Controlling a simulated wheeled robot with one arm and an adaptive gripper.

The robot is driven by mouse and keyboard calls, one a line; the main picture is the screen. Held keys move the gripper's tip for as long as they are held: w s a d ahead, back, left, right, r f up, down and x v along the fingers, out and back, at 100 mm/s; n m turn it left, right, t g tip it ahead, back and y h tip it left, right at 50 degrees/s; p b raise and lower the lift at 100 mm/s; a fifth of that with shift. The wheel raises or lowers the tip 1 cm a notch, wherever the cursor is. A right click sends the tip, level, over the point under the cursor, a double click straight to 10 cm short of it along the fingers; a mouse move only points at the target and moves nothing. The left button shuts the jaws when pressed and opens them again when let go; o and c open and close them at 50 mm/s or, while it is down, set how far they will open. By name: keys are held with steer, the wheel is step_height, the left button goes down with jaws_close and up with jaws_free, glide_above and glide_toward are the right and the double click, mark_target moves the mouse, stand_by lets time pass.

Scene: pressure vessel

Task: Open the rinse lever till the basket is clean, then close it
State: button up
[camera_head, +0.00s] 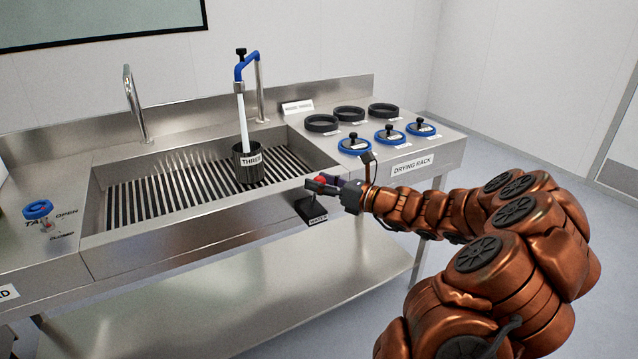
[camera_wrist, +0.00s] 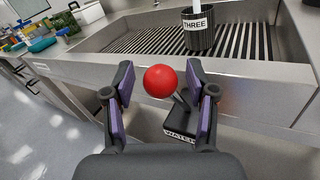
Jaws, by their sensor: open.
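The rinse lever has a red ball knob (camera_wrist: 160,81) on a thin rod. Its dark base (camera_wrist: 180,125), labelled WATER, is on the front of the sink; the base also shows in the head view (camera_head: 313,211). My gripper (camera_wrist: 160,85) is open, with the knob between its two fingers and a gap on each side. In the head view my gripper (camera_head: 330,185) partly hides the knob. The dark basket (camera_head: 249,165), labelled THREE, stands upright on the sink grate under the blue spout (camera_head: 246,66). A white stream (camera_head: 243,122) runs from the spout into the basket.
The steel sink (camera_head: 95,210) has a slatted grate. A blue TAP knob (camera_head: 38,209) with OPEN and CLOSED marks is at left. Black rings (camera_head: 349,114) and blue-rimmed lids (camera_head: 389,136) lie at right by the DRYING RACK label (camera_head: 412,165). The sink's front edge is close to my gripper.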

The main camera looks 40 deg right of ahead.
jaws_close()
stand_by(0.5)
